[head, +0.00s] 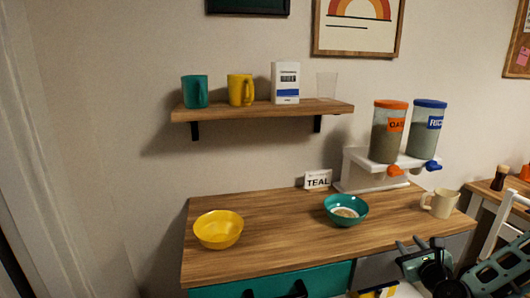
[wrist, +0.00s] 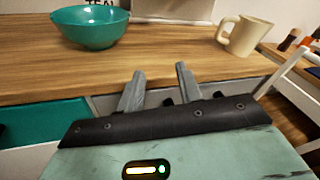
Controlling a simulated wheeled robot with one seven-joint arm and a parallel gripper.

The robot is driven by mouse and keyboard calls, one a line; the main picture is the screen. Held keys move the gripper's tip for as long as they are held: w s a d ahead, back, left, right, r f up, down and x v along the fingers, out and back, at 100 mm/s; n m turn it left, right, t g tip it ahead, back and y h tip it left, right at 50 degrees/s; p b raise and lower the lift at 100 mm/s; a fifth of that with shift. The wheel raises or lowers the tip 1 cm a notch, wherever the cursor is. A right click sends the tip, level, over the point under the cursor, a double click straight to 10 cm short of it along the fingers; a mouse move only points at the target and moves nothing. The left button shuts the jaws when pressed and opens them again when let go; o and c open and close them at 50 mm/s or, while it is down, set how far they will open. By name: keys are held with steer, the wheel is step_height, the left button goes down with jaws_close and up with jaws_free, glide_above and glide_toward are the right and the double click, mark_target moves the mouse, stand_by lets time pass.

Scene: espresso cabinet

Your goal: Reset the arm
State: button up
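My gripper (head: 418,243) is at the lower right of the head view, in front of the cabinet's front edge. In the wrist view my gripper (wrist: 158,74) shows two grey fingers spread apart with nothing between them. The fingers point toward the wooden counter (head: 270,238). A teal bowl (wrist: 92,28) lies ahead and to the left of the fingers, and a cream mug (wrist: 246,36) ahead and to the right. Neither is touched. In the head view the teal bowl (head: 345,210) holds something pale, and the cream mug (head: 441,204) stands near the counter's right end.
A yellow bowl (head: 218,230) sits on the counter's left. A "TEAL" card (head: 318,180) and two dispensers, orange-lidded (head: 387,132) and blue-lidded (head: 426,130), stand behind. The shelf (head: 262,110) holds cups and a white box (head: 285,82). A white chair (head: 500,225) is at the right.

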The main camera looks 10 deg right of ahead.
steer(key=w+a+n+g+y, duration=0.1)
steer(key=a+n+g+y, duration=0.5)
steer(key=a+n, duration=0.9)
steer(key=s+a+r+n+g+y, duration=0.25)
steer(key=s+a+n, duration=0.25)
steer(key=a+n, duration=0.5)
steer(key=s+a+r+n+g+h, duration=0.1)
steer(key=s+a+r+n+g, duration=0.1)
steer(key=s, duration=0.6)
steer(key=s+a+r+n+g+h, duration=0.2)
steer(key=s+a+r+n+g, duration=0.1)
steer(key=s+r+n, duration=0.3)
steer(key=s+a+r+n+g+h, duration=0.1)
steer(key=s+a+r+n+g, duration=0.1)
steer(key=s+n, duration=0.7)
steer(key=shift+s+a+r, duration=0.7)
steer(key=shift+a+r, duration=0.15)
steer(key=shift+r, duration=0.05)
steer(key=shift+g+h, duration=0.25)
